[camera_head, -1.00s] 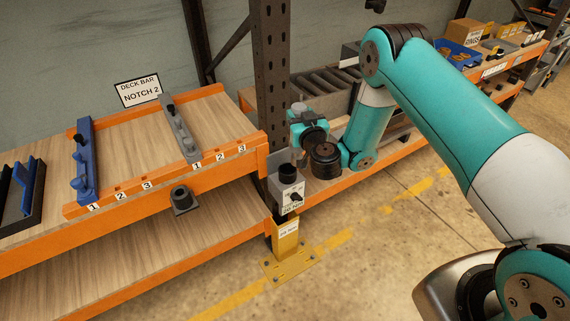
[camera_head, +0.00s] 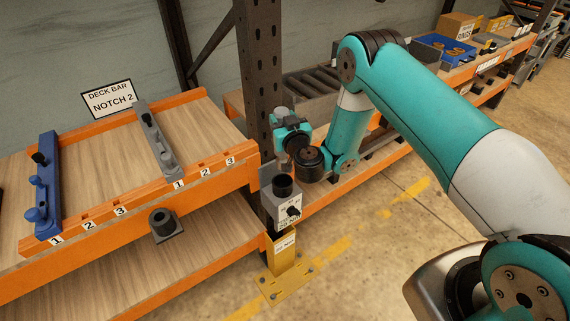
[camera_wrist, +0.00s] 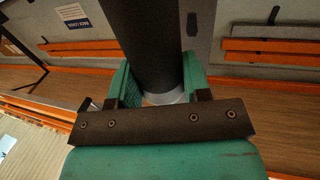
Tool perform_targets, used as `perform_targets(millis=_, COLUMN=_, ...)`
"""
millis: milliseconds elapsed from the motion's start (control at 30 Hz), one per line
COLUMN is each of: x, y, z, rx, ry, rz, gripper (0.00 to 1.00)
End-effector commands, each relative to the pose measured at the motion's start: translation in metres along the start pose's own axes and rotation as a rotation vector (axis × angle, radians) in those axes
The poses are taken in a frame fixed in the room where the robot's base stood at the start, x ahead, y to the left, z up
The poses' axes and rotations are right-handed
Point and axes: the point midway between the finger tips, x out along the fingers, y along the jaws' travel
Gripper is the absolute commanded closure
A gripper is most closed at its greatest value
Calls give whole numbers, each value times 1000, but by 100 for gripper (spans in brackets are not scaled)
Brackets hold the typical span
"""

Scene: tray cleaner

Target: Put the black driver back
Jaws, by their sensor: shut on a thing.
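The black driver (camera_wrist: 150,40) shows in the wrist view as a thick dark cylinder with a pale collar near my gripper's palm. My gripper (camera_wrist: 157,85) is shut on it, one teal finger on each side. In the head view my gripper (camera_head: 288,142) is beside the dark rack post, above and near a grey box (camera_head: 284,207) with a black cup on top and a dial. The driver cannot be made out clearly there. A black round socket on a bracket (camera_head: 163,222) is fixed at the front of the orange shelf beam; its opening looks empty.
The wooden deck (camera_head: 105,165) holds a blue bar (camera_head: 45,190) and a grey bar (camera_head: 158,143) beside numbered notches. A sign (camera_head: 109,99) reads "DECK BAR NOTCH 2". The dark post (camera_head: 260,80) stands close to my gripper. A yellow post foot (camera_head: 285,280) is below the box.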

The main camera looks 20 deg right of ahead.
Motion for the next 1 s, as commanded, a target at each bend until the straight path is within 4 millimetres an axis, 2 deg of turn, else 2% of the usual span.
perform_targets(millis=33, x=0, y=0, z=22, rx=1, ry=1, rz=0, gripper=89)
perform_targets(millis=233, x=1, y=0, z=60, rx=2, ry=0, rz=0, gripper=89)
perform_targets(millis=467, x=1, y=0, z=74, rx=1, ry=0, rz=1, gripper=89)
perform_targets(millis=700, x=1, y=1, z=108, rx=1, ry=0, rz=2, gripper=89)
perform_targets(millis=1000, x=1, y=1, z=112, rx=2, ry=1, rz=3, gripper=89)
